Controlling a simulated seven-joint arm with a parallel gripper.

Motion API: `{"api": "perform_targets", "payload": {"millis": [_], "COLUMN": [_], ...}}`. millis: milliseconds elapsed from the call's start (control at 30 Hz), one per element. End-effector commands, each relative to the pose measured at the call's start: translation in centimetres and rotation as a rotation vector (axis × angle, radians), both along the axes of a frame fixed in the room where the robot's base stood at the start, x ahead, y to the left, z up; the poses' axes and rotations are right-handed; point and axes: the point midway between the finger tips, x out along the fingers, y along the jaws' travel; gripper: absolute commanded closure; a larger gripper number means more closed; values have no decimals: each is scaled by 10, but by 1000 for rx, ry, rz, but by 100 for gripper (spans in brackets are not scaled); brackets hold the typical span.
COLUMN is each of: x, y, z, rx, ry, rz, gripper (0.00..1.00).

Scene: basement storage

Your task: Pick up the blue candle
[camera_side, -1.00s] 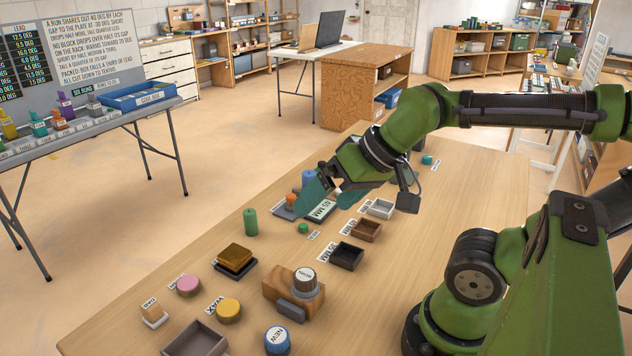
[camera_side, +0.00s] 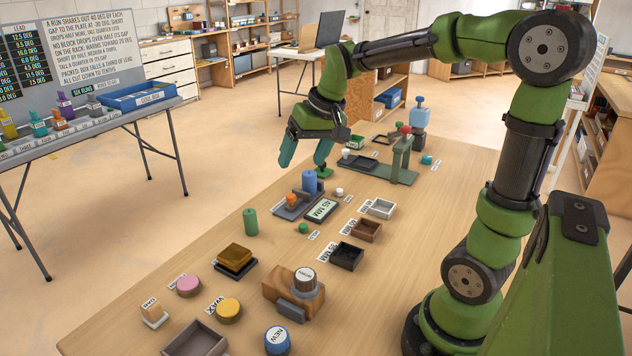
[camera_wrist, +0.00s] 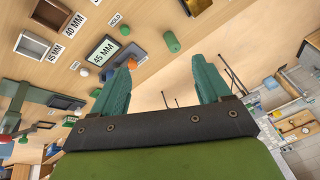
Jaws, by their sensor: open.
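The blue candle (camera_side: 309,182) is a short upright cylinder on a grey tray (camera_side: 285,212) on the wooden table. An orange piece (camera_side: 292,200) stands beside it on the tray. My gripper (camera_side: 304,160) is open and empty, its teal fingers pointing down. In the side view it hangs above and slightly beyond the candle, apart from it. In the wrist view my gripper (camera_wrist: 163,70) has its fingers spread wide. A blue shape by the left fingertip there looks like the candle (camera_wrist: 124,59), partly hidden by that finger.
A 45 MM display (camera_side: 321,209) stands right of the tray. A green cylinder (camera_side: 250,222) stands nearer the camera. Small labelled boxes (camera_side: 366,230) line the right. A green stand (camera_side: 402,160) rises farther back. The table left of the green cylinder is clear.

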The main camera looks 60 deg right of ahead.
Motion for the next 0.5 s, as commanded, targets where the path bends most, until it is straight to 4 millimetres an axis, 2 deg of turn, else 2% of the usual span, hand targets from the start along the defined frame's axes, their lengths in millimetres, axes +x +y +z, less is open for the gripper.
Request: {"api": "perform_targets", "payload": {"millis": [33, 200, 400, 500], "x": [18, 64, 98, 107], "y": [-22, -95, -183, -217], "z": [-4, -17, -46, -57], "rx": [-10, -53, -96, -116], "ry": [31, 122, 216, 245], "rz": [3, 76, 222, 322], "gripper": [23, 23, 23, 23]}}
